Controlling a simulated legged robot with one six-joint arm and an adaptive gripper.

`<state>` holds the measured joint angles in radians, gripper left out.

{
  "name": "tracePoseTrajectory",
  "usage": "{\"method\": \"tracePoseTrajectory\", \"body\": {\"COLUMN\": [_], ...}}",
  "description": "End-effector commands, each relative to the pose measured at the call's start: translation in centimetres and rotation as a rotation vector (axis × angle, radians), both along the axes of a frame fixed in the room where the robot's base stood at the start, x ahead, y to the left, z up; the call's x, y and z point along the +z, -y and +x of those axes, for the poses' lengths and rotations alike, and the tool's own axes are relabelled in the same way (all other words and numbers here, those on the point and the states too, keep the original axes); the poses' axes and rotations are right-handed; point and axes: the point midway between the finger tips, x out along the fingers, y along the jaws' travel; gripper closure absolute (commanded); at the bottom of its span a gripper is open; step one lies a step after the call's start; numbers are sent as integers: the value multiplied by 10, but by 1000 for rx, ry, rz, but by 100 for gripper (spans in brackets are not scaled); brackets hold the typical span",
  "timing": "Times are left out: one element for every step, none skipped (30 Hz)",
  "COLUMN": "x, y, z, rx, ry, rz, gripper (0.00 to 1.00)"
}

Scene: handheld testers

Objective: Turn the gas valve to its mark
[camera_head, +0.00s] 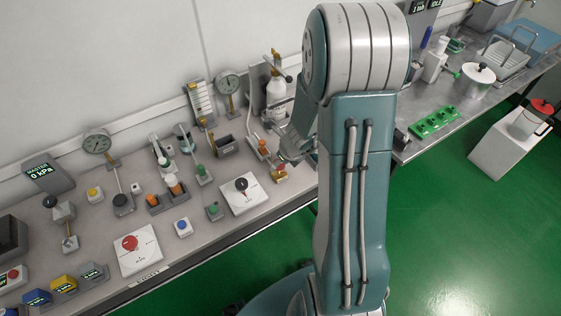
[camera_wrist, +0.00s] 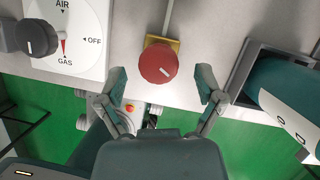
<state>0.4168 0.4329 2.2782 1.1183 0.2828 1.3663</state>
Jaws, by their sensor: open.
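A round red knob (camera_wrist: 158,63) on a yellow base sits near the bench's front edge in the wrist view. It also shows small in the head view (camera_head: 279,171). Left of it is a white dial plate (camera_wrist: 85,48) marked AIR, OFF and GAS. Its black knob (camera_wrist: 36,38) has a red pointer (camera_wrist: 63,46) towards GAS. In the head view this plate (camera_head: 237,203) lies on the bench. My gripper (camera_wrist: 163,83) is open and empty, its fingertips on either side of the red knob in the picture. Contact cannot be told. My arm hides part of the gripper in the head view.
A grey-edged tray (camera_wrist: 238,72) stands right of the red knob. A grey block (camera_head: 223,146), gauges and a white bottle (camera_head: 277,95) stand behind. A white plate with a red dial (camera_head: 130,243) lies further left. Green floor (camera_head: 470,230) is open in front of the bench.

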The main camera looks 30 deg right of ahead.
Motion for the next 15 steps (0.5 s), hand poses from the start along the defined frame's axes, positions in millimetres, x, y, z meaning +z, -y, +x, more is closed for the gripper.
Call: {"method": "tracePoseTrajectory", "body": {"x": [-4,-5,-6,-7,-7,-7,-7,-7,-7,-7,-7,-7,-7,-7,-7], "y": [-1,-1,-1,-1,-1,-1,-1,-1,-1,-1,-1,-1,-1,-1,-1], "z": [1,2,2,3,3,3,3,3,3,3,3,3,3,3,3], "rx": [-1,0,0,0,0,0,1,1,1,1,1,1,1,1,1], "ry": [-2,-1,-1,-1,-1,-1,-1,0,0,0,-1,-1,-1,-1,-1], "rz": [1,0,0,-1,-1,-1,-2,-1,-1,-1,-2,-2,-2,-2,-2], "gripper": [14,14,14,14,14,14,14,14,14,14,14,14,27,40,58]}}
